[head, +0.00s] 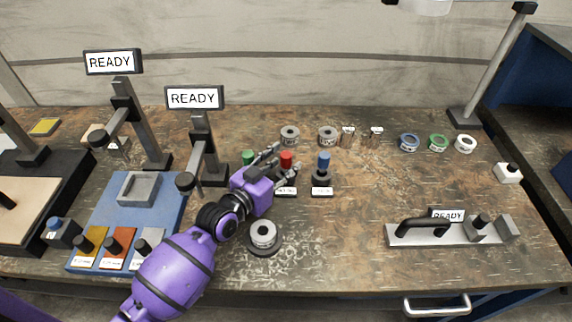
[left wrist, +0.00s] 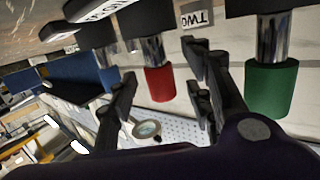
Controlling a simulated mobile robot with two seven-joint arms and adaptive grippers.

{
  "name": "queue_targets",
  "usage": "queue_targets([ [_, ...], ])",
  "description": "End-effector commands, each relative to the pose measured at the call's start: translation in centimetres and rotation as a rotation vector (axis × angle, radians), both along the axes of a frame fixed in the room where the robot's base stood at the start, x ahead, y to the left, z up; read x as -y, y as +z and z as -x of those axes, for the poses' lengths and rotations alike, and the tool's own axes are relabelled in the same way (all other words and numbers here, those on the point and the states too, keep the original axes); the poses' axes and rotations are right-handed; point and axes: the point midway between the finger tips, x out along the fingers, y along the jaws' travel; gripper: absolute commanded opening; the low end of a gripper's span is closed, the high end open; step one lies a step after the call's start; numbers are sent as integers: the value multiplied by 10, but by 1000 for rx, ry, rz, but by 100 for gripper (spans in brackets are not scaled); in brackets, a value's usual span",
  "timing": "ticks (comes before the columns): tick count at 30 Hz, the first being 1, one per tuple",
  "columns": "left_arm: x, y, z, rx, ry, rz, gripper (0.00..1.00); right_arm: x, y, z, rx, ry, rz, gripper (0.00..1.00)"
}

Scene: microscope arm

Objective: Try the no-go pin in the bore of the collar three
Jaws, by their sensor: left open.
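My left gripper (head: 281,160) is open at the row of pins with coloured handles. The red-handled pin (head: 286,159) appears between its fingers; in the left wrist view the red handle (left wrist: 160,84) shows between the two open fingers (left wrist: 163,95), with no clear contact. The green-handled pin (head: 248,157) is to the left, partly hidden, and the blue-handled pin (head: 323,161) stands to the right. A grey collar (head: 263,233) sits on a dark round base in front. Two more grey collars (head: 290,134) (head: 328,135) stand behind the pins. Which collar is three is unreadable. My right gripper is out of view.
Two gauge stands (head: 203,150) (head: 124,125) with READY signs are at the left, behind a blue tray (head: 100,215). A grey fixture (head: 455,235) lies at the right front. Blue, green and white rings (head: 438,143) lie at the back right. The centre-right table is clear.

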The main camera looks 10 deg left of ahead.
Motion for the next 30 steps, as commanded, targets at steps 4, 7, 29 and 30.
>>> queue_targets([
  [4,0,0,0,0,0,0,31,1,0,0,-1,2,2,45],
  [7,0,0,0,0,0,0,18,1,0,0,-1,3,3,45],
  [29,1,27,0,7,-1,2,0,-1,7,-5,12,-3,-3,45],
  [30,0,34,0,7,0,2,0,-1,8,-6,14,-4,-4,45],
])
